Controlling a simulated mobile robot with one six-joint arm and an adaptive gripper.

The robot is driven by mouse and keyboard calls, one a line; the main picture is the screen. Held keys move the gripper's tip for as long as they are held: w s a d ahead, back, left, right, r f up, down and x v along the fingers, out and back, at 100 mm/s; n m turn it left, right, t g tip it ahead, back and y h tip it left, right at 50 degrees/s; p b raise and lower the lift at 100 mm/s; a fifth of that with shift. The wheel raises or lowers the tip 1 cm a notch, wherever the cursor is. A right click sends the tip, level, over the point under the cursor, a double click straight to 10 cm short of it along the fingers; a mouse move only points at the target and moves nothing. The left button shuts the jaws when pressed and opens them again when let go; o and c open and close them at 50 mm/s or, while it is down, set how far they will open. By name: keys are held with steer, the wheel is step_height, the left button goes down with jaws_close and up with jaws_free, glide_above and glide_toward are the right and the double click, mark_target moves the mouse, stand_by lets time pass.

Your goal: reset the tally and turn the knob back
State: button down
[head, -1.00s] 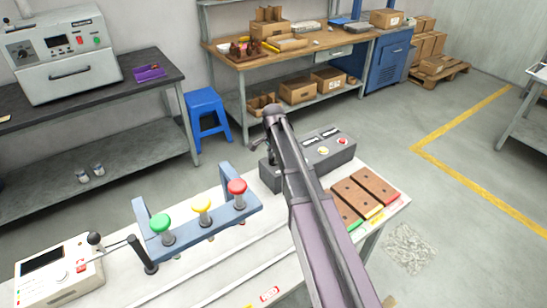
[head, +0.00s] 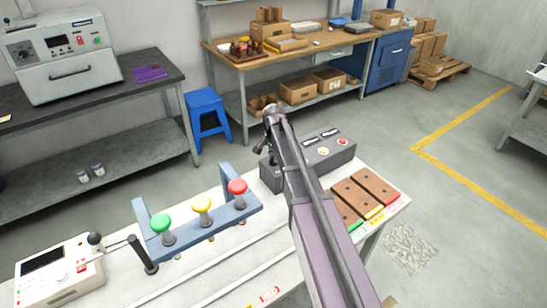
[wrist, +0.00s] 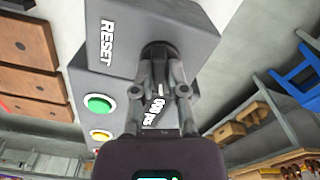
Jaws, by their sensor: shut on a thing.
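The grey control box (head: 345,160) stands on the white table, partly behind my arm in the head view. In the wrist view the box (wrist: 125,25) shows a RESET label, a green button (wrist: 98,104) and a yellow button (wrist: 100,135). A label reading something like "000 pcs" (wrist: 156,108) shows between my fingers. My gripper (wrist: 163,62) is shut on a dark round knob (wrist: 160,48) on the box; the fingers cover part of it. In the head view my gripper (head: 266,152) is mostly hidden by my wrist.
A blue frame (head: 205,228) with green, yellow and red mushroom buttons stands left of the box. A white device (head: 60,270) with a black-knobbed lever is at the front left. Brown blocks (head: 362,197) lie to the right of my arm.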

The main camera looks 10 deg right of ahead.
steer(key=n, duration=0.7)
steer(key=shift+d, duration=0.1)
steer(key=n, duration=0.6)
steer(key=shift+n, duration=0.4)
steer(key=c, duration=0.7)
jaws_free()
steer(key=shift+o, duration=0.2)
steer(key=shift+m, duration=0.5)
